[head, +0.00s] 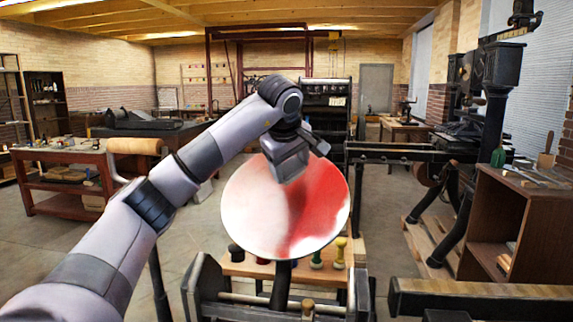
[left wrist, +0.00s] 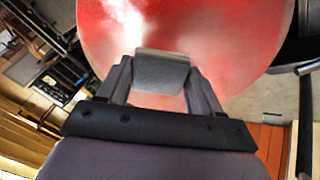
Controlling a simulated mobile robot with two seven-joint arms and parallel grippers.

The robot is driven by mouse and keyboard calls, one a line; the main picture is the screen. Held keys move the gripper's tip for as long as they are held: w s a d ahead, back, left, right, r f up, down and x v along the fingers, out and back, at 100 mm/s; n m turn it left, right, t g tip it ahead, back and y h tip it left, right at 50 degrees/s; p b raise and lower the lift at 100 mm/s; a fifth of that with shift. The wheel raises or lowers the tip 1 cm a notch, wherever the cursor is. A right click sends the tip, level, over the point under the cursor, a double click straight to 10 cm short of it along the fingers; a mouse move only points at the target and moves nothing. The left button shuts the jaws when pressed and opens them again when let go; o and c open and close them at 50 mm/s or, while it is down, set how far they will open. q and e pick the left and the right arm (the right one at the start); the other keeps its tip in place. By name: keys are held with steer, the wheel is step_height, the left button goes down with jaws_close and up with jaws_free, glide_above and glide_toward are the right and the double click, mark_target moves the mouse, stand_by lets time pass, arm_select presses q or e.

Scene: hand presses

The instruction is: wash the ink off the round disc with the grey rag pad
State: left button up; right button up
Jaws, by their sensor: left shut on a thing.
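The round disc (head: 250,205) stands tilted on a press in the middle of the head view. Its left part is pale and mostly clear, with a faint pink tint. Its right part is covered in red ink. In the left wrist view the disc (left wrist: 230,40) is mostly red with a whitish streak at the upper left. My left gripper (head: 293,165) is at the disc's upper part, and it also shows in the left wrist view (left wrist: 160,85). It is shut on the grey rag pad (left wrist: 160,72), which lies against or very near the disc face; contact is unclear. My right gripper is not in view.
Below the disc is a small wooden stand (head: 255,268) with several coloured-handled tools. A brown cabinet (head: 510,225) with tools on top stands at right, beside a large black press (head: 490,95). A red table (head: 65,165) is at left. Open floor lies between.

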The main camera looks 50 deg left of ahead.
arm_select(q)
steer(key=p, duration=0.2)
glide_toward(323, 178)
steer(key=shift+x, duration=1.1)
steer(key=shift+w+a+f+p, duration=0.15)
steer(key=shift+w+f+p, duration=0.3)
steer(key=shift+f, duration=0.1)
steer(key=shift+x, duration=0.85)
steer(key=shift+w+a+f, duration=0.15)
steer(key=shift+a+f, duration=0.1)
steer(key=shift+f, duration=0.2)
